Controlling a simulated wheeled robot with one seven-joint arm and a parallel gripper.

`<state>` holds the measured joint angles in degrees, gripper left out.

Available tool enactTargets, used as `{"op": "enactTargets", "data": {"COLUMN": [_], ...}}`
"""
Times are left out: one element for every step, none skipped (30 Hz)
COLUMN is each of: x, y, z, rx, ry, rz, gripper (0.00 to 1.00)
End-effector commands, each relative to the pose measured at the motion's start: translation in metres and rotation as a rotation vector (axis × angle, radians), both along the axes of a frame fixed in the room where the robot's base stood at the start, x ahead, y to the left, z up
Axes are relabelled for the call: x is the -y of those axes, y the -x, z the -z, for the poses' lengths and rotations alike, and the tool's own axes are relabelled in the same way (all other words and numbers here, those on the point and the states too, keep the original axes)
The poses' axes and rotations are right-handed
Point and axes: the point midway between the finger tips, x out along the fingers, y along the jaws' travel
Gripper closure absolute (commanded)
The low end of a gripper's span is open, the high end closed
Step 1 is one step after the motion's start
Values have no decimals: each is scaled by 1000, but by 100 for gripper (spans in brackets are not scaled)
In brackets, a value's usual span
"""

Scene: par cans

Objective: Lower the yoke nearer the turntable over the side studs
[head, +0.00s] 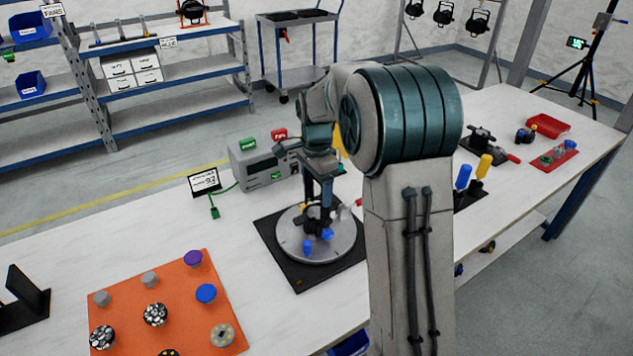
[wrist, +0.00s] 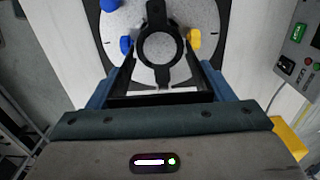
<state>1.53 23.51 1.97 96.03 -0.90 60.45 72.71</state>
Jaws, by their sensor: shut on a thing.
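My gripper (head: 318,176) is above the turntable (head: 288,236), pointing down. It is shut on a black yoke (wrist: 150,100), whose crossbar lies between the fingers and whose two arms reach toward the turntable. In the wrist view a black ring with tabs (wrist: 160,27) sits over the grey turntable disc (wrist: 118,22), between the yoke's arms. A blue knob (wrist: 126,45) is at its left and a yellow knob (wrist: 195,39) at its right. The side studs are not clear, and I cannot tell whether the yoke touches them.
An orange mat (head: 130,290) with knobs and round lamp pieces lies at the left, beside another black bracket (head: 22,298). A grey instrument box (head: 262,160) and a small display (head: 204,181) stand behind the turntable. Blue and yellow upright pieces (head: 463,177) stand to the right.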

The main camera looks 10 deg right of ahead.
Motion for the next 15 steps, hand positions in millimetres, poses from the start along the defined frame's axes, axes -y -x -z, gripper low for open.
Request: {"op": "enactTargets", "data": {"x": [0,0,0,0,0,0,0,0,0,0,0,0,0,0,0], "y": [0,0,0,0,0,0,0,0,0,0,0,0,0,0,0], "z": [9,12,16,19,22,25,28,30,33,35,37,39,40,41,43], "rx": [-1,-1,-1,-1,-1,0,0,0,0,0,0,0,0,0,0], "ry": [0,0,0,0,0,0,0,0,0,0,0,0,0,0,0], "rz": [-1,-1,-1,-1,-1,-1,-1,-1,0,0,0,0,0,0,0], "gripper": [49,49,49,49,49,49,49,49,49,49,49,49,49,49,49]}}
